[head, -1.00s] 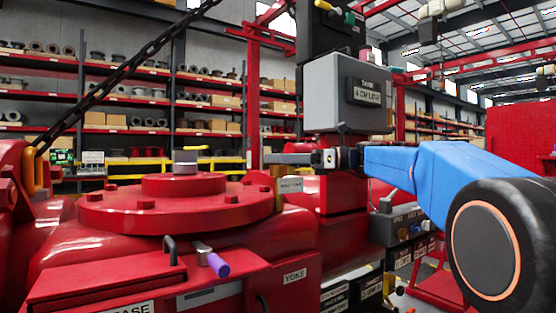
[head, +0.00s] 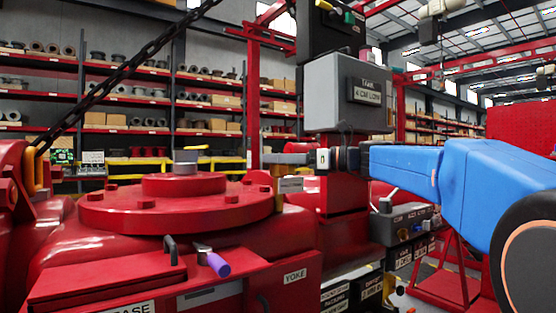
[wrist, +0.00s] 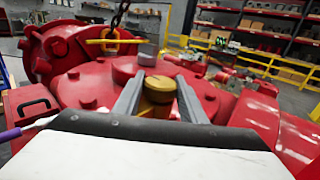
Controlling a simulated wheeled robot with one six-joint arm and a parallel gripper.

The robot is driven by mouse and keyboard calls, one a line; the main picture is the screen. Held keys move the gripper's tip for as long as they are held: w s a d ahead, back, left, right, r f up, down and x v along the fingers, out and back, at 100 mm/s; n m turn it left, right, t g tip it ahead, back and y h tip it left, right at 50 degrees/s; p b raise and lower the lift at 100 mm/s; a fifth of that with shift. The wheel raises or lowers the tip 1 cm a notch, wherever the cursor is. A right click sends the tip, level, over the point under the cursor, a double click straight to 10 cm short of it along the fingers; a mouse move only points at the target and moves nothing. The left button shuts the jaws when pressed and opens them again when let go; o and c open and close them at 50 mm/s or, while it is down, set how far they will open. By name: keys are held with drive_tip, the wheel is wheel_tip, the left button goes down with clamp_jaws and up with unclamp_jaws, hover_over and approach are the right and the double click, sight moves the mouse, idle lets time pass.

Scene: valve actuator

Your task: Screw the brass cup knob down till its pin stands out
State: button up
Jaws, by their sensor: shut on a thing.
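The brass cup knob (wrist: 160,88) shows in the wrist view, with a short dark line on its top. My gripper (wrist: 160,80) has one grey finger on each side of it and is shut on it. In the head view my gripper (head: 288,158) reaches in from the right, level, just right of the big red flange. A bit of the brass knob (head: 284,171) shows under the fingers there. I cannot make out a pin on the knob in either view.
The red flanged cover (head: 175,208) with bolts and a grey stub (head: 185,161) on top lies left of my gripper. A grey box (head: 347,92) hangs above my wrist. A purple-handled lever (head: 216,263) stands at the front. A chain (head: 125,72) runs down left.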

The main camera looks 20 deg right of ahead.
drive_tip(key=m+t+h, duration=0.3)
drive_tip(key=t, duration=0.1)
drive_tip(key=shift+s+h, duration=0.1)
drive_tip(key=shift+h, duration=0.2)
drive_tip(key=shift+m+t+h, duration=0.5)
drive_tip(key=shift+m+h, duration=0.3)
drive_tip(key=shift+f+m+t+h, duration=0.15)
drive_tip(key=shift+m+t+h, duration=0.15)
drive_tip(key=shift+h, duration=0.1)
drive_tip(key=o, duration=1.1)
drive_tip(key=shift+c, duration=0.2)
drive_tip(key=shift+s+d, duration=0.25)
drive_tip(key=v, duration=1.6)
drive_tip(key=shift+s+d, duration=0.2)
